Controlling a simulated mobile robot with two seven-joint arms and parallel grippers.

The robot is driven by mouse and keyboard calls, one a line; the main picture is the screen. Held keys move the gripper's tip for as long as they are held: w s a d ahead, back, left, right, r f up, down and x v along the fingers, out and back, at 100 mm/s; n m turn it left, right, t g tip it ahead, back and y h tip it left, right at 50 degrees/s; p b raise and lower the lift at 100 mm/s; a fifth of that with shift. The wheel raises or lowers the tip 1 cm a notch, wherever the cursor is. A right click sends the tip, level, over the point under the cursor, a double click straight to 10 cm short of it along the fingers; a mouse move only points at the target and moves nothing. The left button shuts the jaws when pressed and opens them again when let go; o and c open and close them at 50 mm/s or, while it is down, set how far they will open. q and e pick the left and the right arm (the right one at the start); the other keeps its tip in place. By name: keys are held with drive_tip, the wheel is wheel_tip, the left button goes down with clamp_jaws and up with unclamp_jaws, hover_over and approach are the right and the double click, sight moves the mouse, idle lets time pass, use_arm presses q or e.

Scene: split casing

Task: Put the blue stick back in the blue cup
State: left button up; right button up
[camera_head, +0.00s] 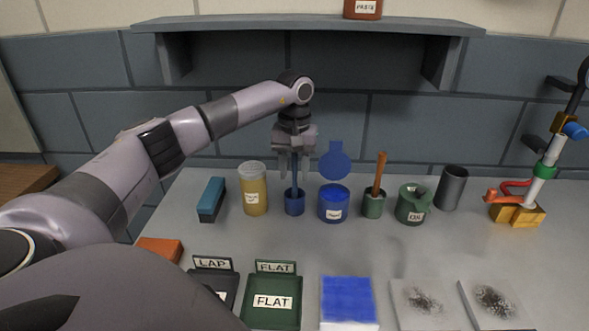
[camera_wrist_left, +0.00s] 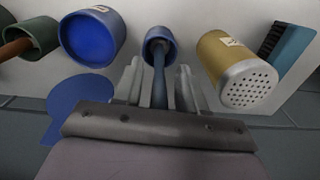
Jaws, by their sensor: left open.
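The blue cup (camera_head: 294,204) stands upright on the grey table, between the yellow shaker and the blue jar. The blue stick (camera_head: 294,172) stands in it, with its lower end inside the cup. My left gripper (camera_head: 294,175) points down above the cup with its fingers on either side of the stick. In the left wrist view the cup (camera_wrist_left: 159,42) and the stick (camera_wrist_left: 159,75) lie between the open fingers (camera_wrist_left: 158,85), with gaps visible beside the stick. My right gripper is not in view.
The yellow shaker (camera_head: 254,190) stands close on the left, the labelled blue jar (camera_head: 333,204) with its raised lid close on the right. A green cup (camera_head: 373,204) holds a brown stick. A shelf (camera_head: 310,24) hangs above. The table's middle (camera_head: 330,250) is clear.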

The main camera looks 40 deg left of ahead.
use_arm(q)
wheel_tip(320, 180, up, 12)
drive_tip(key=shift+b, duration=0.45)
idle(0.4)
